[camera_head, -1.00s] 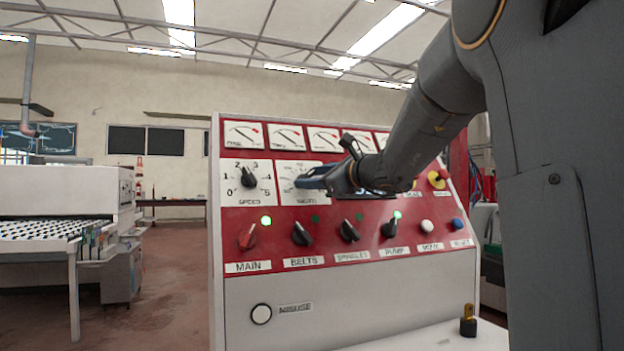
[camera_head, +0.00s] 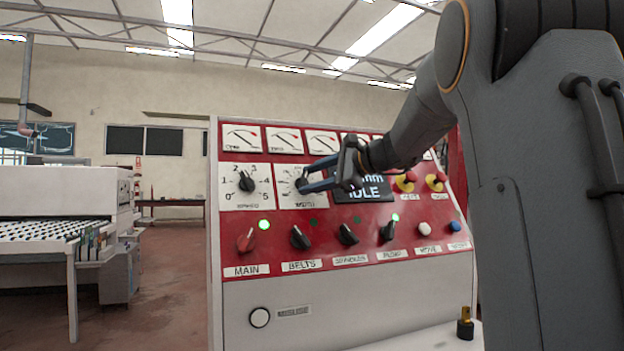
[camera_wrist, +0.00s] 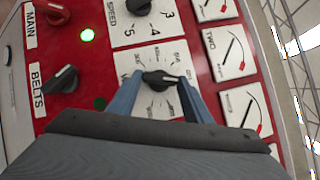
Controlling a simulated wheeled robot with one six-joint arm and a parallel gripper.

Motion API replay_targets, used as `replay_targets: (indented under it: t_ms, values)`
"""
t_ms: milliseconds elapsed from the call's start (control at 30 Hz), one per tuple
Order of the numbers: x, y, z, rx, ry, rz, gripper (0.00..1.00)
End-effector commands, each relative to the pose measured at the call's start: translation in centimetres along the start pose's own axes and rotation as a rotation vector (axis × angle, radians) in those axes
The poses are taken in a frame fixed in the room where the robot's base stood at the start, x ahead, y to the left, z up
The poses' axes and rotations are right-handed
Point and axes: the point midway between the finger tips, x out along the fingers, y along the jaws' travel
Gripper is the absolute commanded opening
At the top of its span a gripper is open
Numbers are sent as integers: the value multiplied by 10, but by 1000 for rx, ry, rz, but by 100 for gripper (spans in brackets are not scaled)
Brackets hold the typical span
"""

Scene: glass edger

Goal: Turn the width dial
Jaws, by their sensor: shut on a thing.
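The width dial is a black knob on a white scale plate on the red panel. In the head view the dial (camera_head: 303,186) is at the tips of my gripper (camera_head: 308,176). In the wrist view the dial (camera_wrist: 160,80) sits between the two blue fingers of my gripper (camera_wrist: 158,88), its pale pointer mark towards the right. My gripper is shut on the dial. The fingers cover part of the scale, and its numbers are too small to read.
The speed dial (camera_head: 246,182) is just left of the width dial. A display (camera_head: 362,190) reading IDLE is to the right. Meters (camera_head: 284,140) are above. Below are the main switch (camera_head: 246,240), the belts switch (camera_head: 299,237) and other switches.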

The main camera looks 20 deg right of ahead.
Motion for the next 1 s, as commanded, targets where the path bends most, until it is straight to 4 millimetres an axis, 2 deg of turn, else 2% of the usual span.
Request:
replay_targets:
  t_ms: [400,433,533,867,1000]
  values:
    - [0,1,0,-7,0,7,23]
    - [0,1,0,-7,0,7,47]
    - [0,1,0,-7,0,7,64]
    - [-2,0,0,-7,0,4,64]
    - [-16,0,-1,-8,2,3,64]
